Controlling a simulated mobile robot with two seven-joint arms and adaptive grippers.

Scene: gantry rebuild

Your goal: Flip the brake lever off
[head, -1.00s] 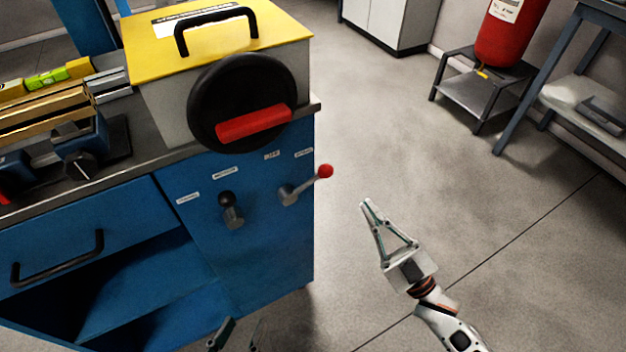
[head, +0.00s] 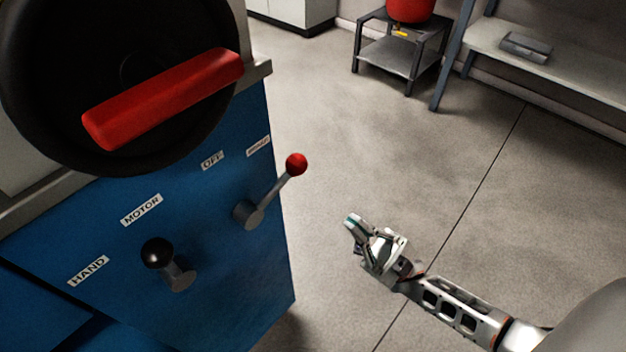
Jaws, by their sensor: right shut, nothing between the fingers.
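The brake lever (head: 272,192) is a grey arm with a red ball knob (head: 297,164). It sits at the right edge of the blue cabinet front (head: 215,270) and points up and right. The OFF label (head: 212,160) is above and left of its pivot. A second label (head: 258,146), too small to read surely, is above the lever. My right gripper (head: 352,224) is shut and empty, over the floor to the right of and below the red knob, apart from it. My left gripper is out of view.
A black-knobbed lever (head: 158,254) stands left of the brake lever, near the HAND (head: 88,270) and MOTOR (head: 141,210) labels. A black wheel (head: 40,100) with a red handle (head: 165,98) overhangs above. The floor to the right is clear; a small stand (head: 393,58) is farther back.

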